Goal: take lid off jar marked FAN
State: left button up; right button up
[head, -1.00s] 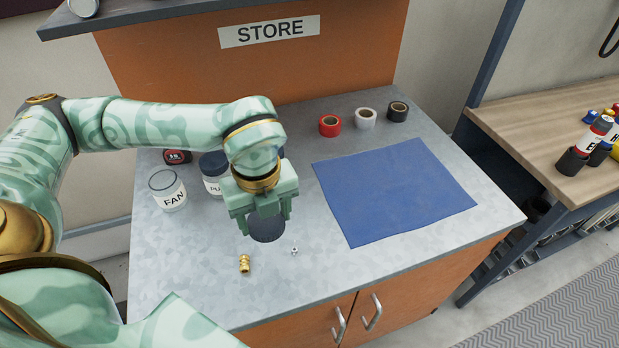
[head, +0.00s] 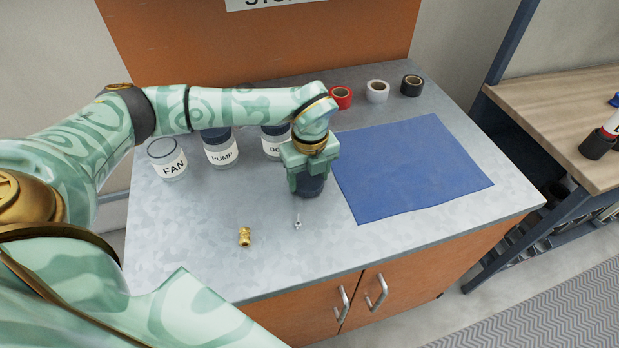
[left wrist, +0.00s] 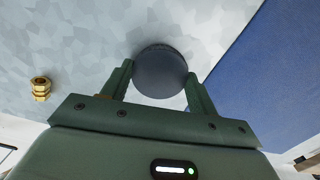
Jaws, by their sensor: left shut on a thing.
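The clear glass jar marked FAN (head: 168,168) stands at the left of the grey counter with its top open and no lid on it. My left gripper (head: 308,182) is shut on a dark round lid (head: 309,188), right of the jars and beside the blue mat. In the left wrist view the lid (left wrist: 160,72) sits between the two fingers. Whether the lid touches the counter I cannot tell. My right gripper is not in view.
The PUMP jar (head: 221,152) and another labelled jar (head: 274,146), partly behind my arm, stand right of FAN. The blue mat (head: 410,170) lies at right, tape rolls (head: 377,91) behind it. A brass fitting (head: 245,237) and a small metal part (head: 297,225) lie in front.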

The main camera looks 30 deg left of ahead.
aim_at(310, 181)
pick_arm(q)
jog(key=shift+f, duration=0.35)
jog(key=shift+r, duration=0.1)
jog(key=o, duration=1.2)
jog(key=shift+c, duration=0.2)
notch_tip(310, 181, up, 12)
jog(key=p, duration=0.3)
jog(key=shift+d, duration=0.2)
